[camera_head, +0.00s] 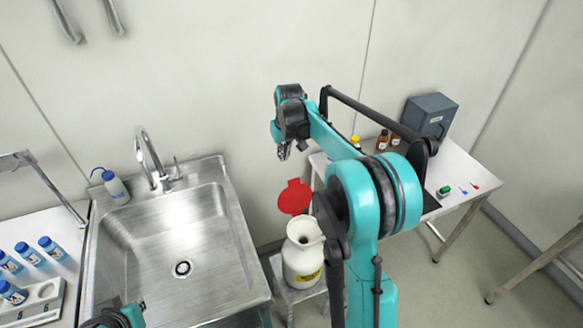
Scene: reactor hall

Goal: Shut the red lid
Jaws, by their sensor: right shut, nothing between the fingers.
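The red lid (294,197) is a round flap standing open, tilted up behind the mouth of a white container (303,262). The container stands upright with its mouth uncovered and has a yellow label low on its front. It is on a small metal stand (279,287) right of the sink. My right gripper (284,151) is shut and empty, above and slightly left of the lid and apart from it. My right arm hides the area right of the container. Only a small part of my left gripper (107,318) shows at the bottom edge; its fingers cannot be made out.
A steel sink (228,215) with a tall faucet (152,158) is on the left. A wash bottle (115,186) and several blue-capped bottles (29,254) stand near it. Behind my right arm, a side table (462,165) holds a grey box (428,114) and small brown bottles (383,139).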

